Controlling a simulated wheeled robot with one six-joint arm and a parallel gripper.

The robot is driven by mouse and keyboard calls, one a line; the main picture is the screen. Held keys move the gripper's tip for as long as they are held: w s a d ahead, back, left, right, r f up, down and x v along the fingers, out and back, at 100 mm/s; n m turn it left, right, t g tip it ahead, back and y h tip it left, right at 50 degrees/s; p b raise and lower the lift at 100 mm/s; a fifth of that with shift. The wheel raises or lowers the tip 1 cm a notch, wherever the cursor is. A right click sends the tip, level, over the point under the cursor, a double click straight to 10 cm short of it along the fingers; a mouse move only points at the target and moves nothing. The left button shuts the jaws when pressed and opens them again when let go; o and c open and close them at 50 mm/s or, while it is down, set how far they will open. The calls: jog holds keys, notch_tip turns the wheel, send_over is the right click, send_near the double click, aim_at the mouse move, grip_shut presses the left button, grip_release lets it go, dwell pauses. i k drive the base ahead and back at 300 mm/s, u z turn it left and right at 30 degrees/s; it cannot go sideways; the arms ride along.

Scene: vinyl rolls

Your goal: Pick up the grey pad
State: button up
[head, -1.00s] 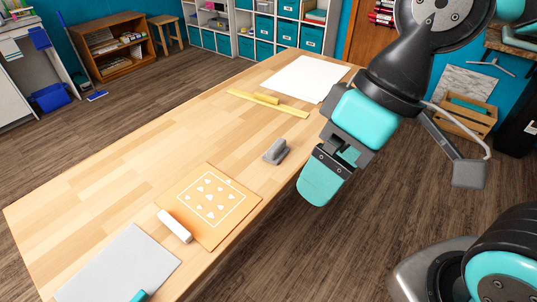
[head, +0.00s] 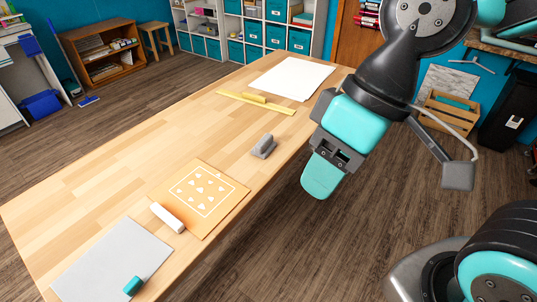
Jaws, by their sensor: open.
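The grey pad (head: 263,146), a small block with a raised grip, sits on the wooden table (head: 150,140) near its right edge. My gripper (head: 325,172), with teal fingers, hangs to the right of the pad, past the table's edge and over the floor in the picture. It is apart from the pad. Its jaws are open and nothing shows between them; one finger largely hides the other.
An orange sheet with white hearts (head: 200,192) lies nearer, with a white roll (head: 167,217) at its corner. A grey sheet (head: 112,262) bears a teal block (head: 133,286). Yellow strips (head: 256,103) and a white sheet (head: 292,77) lie farther back.

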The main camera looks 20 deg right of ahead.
aim_at(266, 145)
jog(key=z, duration=0.3)
jog(key=i, duration=0.85)
jog(key=u, duration=0.45)
